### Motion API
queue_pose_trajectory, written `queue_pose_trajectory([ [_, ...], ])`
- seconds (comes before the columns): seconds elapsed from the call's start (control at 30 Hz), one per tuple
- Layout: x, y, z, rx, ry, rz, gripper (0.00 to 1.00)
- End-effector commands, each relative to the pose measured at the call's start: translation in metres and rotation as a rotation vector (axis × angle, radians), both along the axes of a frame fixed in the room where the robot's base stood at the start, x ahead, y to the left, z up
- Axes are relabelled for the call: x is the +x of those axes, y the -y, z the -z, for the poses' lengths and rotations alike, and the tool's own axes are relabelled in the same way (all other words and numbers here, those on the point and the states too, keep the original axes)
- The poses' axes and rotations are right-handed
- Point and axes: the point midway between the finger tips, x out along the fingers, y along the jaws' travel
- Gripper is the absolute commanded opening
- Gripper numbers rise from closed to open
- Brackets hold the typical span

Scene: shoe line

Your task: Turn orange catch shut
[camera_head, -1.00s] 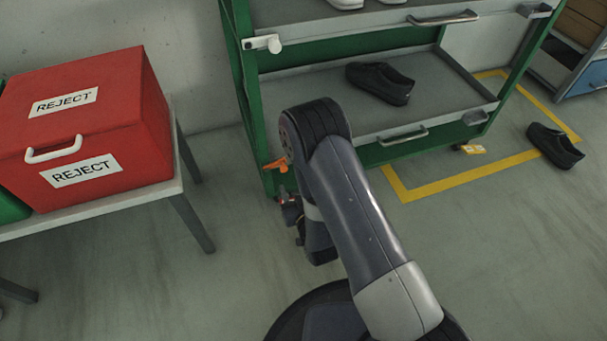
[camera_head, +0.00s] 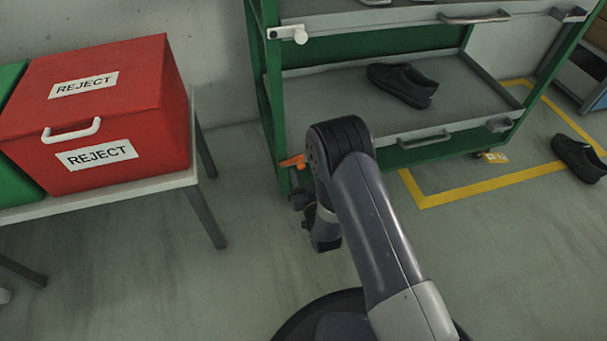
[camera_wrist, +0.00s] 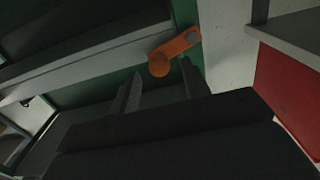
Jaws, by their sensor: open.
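The orange catch (camera_head: 292,161) is on the left front post of the green rack, at the level of the lower shelf. In the wrist view the orange catch (camera_wrist: 174,54) lies slanted, its round knob at the lower left and its grey pivot at the upper right on the green post. My gripper (camera_wrist: 160,82) is open and empty, its two fingers pointing at the catch, with the knob just beyond the fingertips. I cannot tell whether they touch. In the head view my arm hides most of my gripper.
The green rack (camera_head: 274,110) has a white catch (camera_head: 288,34) higher on the same post. A black shoe (camera_head: 402,84) lies on its lower shelf. A red REJECT box (camera_head: 150,110) stands on a table (camera_head: 185,178) at left. Another shoe (camera_head: 578,158) lies on the floor.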

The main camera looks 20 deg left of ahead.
Motion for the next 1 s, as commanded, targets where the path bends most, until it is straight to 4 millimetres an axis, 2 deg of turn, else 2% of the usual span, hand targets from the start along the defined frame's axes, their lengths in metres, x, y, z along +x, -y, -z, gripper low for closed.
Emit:
queue_pose_trajectory([
  [0.13, 0.0086, -0.0049, 0.0004, 0.000, 0.000, 0.000, 0.45],
  [0.43, 0.0100, -0.0058, -0.0004, -0.001, -0.001, 0.000, 0.44],
  [0.9, 0.0098, -0.0057, -0.0002, -0.001, -0.001, 0.000, 0.05],
  [1.0, 0.0097, -0.0056, -0.0002, -0.001, -0.001, 0.000, 0.00],
])
